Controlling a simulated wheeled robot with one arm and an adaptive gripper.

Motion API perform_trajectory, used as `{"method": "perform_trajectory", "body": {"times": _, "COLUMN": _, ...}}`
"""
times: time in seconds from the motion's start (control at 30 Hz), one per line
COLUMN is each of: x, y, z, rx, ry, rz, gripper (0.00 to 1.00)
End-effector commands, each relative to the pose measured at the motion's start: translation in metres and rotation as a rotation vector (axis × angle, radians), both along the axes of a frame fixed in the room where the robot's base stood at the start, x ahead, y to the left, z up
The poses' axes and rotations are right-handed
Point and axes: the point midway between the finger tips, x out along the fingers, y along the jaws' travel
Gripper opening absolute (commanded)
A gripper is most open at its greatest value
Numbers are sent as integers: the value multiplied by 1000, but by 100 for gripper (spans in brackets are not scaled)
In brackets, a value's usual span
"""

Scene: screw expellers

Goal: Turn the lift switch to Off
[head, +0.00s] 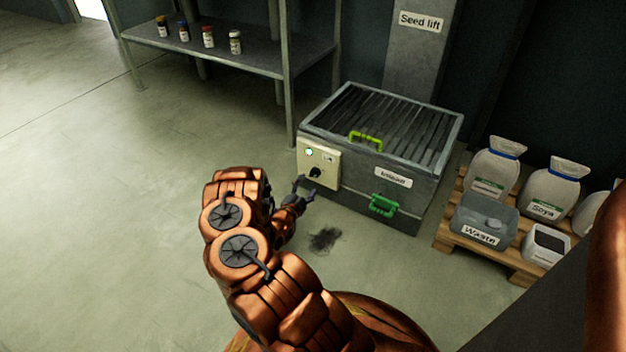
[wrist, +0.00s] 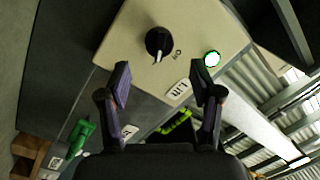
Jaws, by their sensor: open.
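The lift switch is a black rotary knob (wrist: 159,42) on a cream control panel (wrist: 140,70), with a white pointer line. Small marks sit beside the knob, and a lit green lamp (wrist: 212,58) and a "Lift" label (wrist: 179,88) are on the same panel. In the head view the knob (head: 316,172) is on the panel (head: 330,168) at the left of the grey intake box's front. My gripper (head: 305,189) is open just in front of the panel. In the wrist view its fingers (wrist: 163,85) are apart and empty, with the knob beyond and between them, not touching.
The grey intake box (head: 400,195) has a barred top, a yellow-green handle (head: 366,140) and a green handle (head: 384,206). A pallet (head: 450,238) with sacks and a waste bin (head: 484,222) stands at right. A shelf (head: 240,58) with several bottles is behind. Floor at left is clear.

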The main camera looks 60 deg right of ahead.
Motion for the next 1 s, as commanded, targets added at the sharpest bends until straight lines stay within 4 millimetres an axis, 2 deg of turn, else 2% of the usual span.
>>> {"method": "perform_trajectory", "body": {"times": 0.2, "x": 3, "y": -32, "z": -3, "rx": 3, "ry": 0, "rz": -3, "gripper": 65}}
{"method": "perform_trajectory", "body": {"times": 0.4, "x": 7, "y": -51, "z": -1, "rx": 1, "ry": 0, "rz": -2, "gripper": 65}}
{"method": "perform_trajectory", "body": {"times": 0.77, "x": 9, "y": -55, "z": -1, "rx": 3, "ry": 1, "rz": 0, "gripper": 65}}
{"method": "perform_trajectory", "body": {"times": 1.0, "x": 9, "y": -55, "z": -1, "rx": 3, "ry": 3, "rz": 1, "gripper": 41}}
